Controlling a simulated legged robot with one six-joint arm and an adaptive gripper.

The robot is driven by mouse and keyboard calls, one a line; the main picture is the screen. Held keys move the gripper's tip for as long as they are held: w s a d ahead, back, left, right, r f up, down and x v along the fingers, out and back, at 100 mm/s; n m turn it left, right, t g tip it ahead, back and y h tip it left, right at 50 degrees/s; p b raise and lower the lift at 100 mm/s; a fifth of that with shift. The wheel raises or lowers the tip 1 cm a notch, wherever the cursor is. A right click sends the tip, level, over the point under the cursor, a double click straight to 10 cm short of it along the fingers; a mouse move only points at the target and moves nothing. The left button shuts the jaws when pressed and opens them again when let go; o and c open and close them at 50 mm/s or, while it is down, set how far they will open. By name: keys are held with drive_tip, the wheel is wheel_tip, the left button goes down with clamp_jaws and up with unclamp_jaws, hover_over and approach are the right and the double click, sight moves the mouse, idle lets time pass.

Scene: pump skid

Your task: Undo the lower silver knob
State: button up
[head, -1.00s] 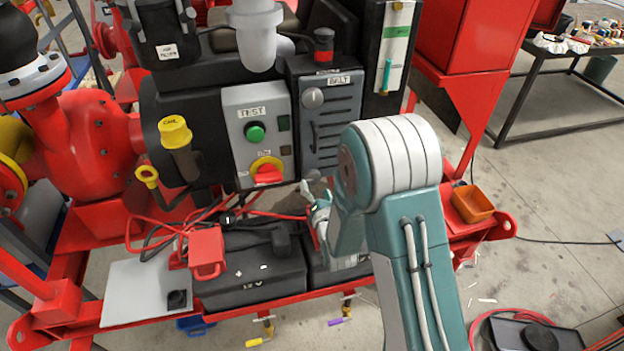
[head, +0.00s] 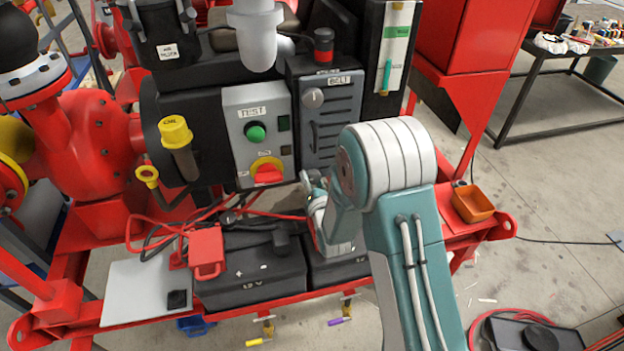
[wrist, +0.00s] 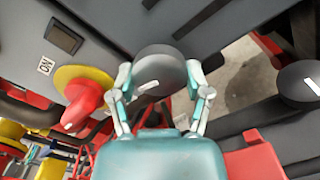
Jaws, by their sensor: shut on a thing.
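The lower silver knob (wrist: 160,68) is a round grey knob with a white mark, at the foot of the belt guard panel (head: 342,118). In the wrist view my gripper (wrist: 160,82) has one finger on each side of it and is shut on it. In the head view my gripper (head: 316,183) is at the panel's lower edge and mostly hides this knob. The upper silver knob (head: 313,97) sits near the panel's top left, clear of my gripper.
Left of the panel is a grey test box with a green button (head: 255,132) and a red-yellow rotary switch (head: 267,171), close to my left finger in the wrist view. Black batteries (head: 250,272) and red cables lie below. An orange bin (head: 472,204) stands at right.

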drive_tip(key=m, duration=0.3)
drive_tip(key=shift+m, duration=0.4)
drive_tip(key=m, duration=0.3)
drive_tip(key=shift+m, duration=0.3)
drive_tip(key=m, duration=0.4)
drive_tip(key=shift+d, duration=0.1)
drive_tip(key=shift+m, duration=1.4)
drive_tip(key=shift+f, duration=0.1)
drive_tip(key=o, duration=1.2)
